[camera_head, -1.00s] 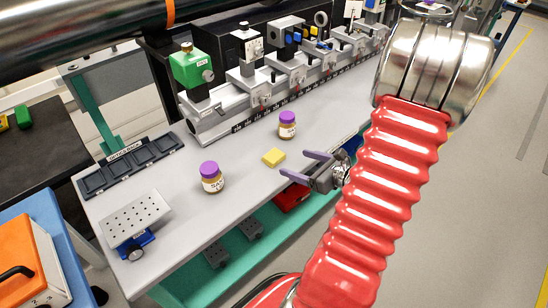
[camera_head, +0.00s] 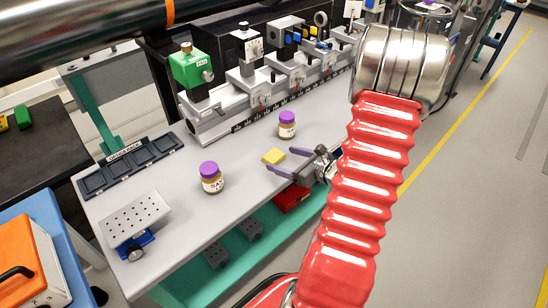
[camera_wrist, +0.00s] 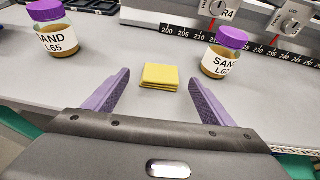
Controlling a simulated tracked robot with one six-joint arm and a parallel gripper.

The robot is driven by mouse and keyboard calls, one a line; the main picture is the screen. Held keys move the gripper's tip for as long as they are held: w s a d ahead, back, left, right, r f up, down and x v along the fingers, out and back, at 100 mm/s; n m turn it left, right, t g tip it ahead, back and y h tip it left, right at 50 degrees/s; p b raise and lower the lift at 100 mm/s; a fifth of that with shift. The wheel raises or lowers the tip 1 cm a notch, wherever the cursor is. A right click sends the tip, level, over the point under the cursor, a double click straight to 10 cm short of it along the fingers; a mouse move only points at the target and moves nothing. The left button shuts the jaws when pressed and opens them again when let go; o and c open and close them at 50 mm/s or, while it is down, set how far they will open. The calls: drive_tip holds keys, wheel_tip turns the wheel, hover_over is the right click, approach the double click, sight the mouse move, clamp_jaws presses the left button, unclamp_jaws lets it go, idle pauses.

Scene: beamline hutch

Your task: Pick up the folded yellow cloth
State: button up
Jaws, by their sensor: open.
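The folded yellow cloth (camera_head: 273,156) is a small flat square stack on the grey bench top. In the wrist view the cloth (camera_wrist: 160,77) lies straight ahead, in line with the gap between my two purple fingers. My gripper (camera_head: 281,164) is open and empty at the bench's front edge, with its fingers pointing at the cloth. In the wrist view my gripper (camera_wrist: 160,88) has one finger to each side, and the cloth is at or just beyond the fingertips. I cannot tell how high the fingers are above the bench.
Two purple-lidded sand jars flank the cloth: one jar (camera_head: 212,178) left, another jar (camera_head: 287,125) behind right. In the wrist view the right jar (camera_wrist: 222,55) is close to my right fingertip. An optical rail (camera_head: 240,112) runs behind. A perforated plate (camera_head: 135,219) stands at left.

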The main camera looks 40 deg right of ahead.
sight(273, 155)
drive_tip(key=shift+x, duration=2.2)
drive_tip(key=shift+d+f, duration=0.1)
drive_tip(key=shift+c, duration=0.7)
drive_tip(key=c, duration=1)
drive_tip(key=shift+r, duration=0.2)
wheel_tip(273, 155, up, 10)
drive_tip(key=shift+f, duration=0.2)
